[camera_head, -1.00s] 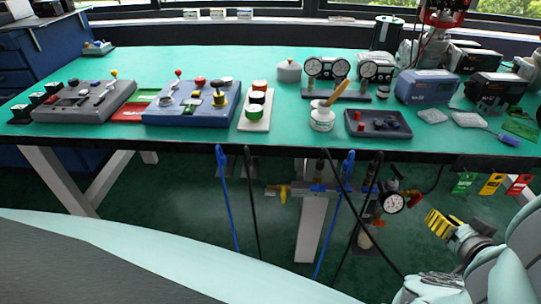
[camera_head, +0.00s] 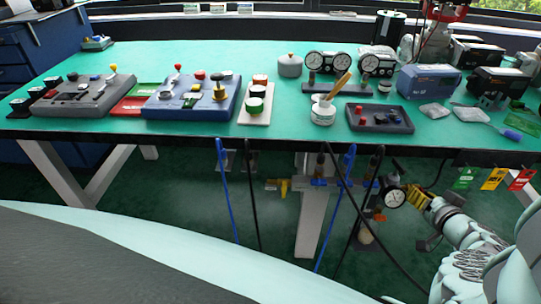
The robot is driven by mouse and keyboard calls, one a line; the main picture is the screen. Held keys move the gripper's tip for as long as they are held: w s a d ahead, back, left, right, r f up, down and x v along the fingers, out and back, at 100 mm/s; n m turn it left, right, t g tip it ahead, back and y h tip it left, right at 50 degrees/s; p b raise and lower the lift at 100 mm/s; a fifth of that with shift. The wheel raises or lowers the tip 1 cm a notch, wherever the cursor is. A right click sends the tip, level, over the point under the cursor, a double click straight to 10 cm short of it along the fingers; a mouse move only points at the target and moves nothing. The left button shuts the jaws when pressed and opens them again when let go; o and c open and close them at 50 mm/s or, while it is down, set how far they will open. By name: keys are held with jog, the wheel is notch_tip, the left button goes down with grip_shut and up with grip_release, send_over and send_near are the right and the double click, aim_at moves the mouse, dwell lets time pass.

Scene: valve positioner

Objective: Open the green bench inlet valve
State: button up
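Under the front edge of the green-topped bench (camera_head: 200,141) hangs a pipe manifold (camera_head: 318,184) with a yellow valve handle (camera_head: 277,186) at its left end and a round white-faced gauge (camera_head: 392,194) at its right. No valve there is clearly green, so I cannot tell which is the green bench inlet valve. My gripper (camera_head: 412,196), with yellow and black striped fingers, reaches in from the right just beside the gauge. It covers the fittings right of the gauge. Whether it touches them or holds anything cannot be seen.
Blue and black hoses (camera_head: 228,195) hang below the bench. Green, yellow and red tags (camera_head: 493,179) hang from the front edge at the right. Control boxes (camera_head: 190,97), gauges (camera_head: 322,62) and a dark parts tray (camera_head: 380,119) stand on top. White bench legs (camera_head: 312,215) stand below.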

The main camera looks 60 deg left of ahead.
jog(key=shift+w+a, duration=0.1)
jog(key=shift+o, duration=0.5)
grip_shut()
jog(key=shift+f, duration=0.1)
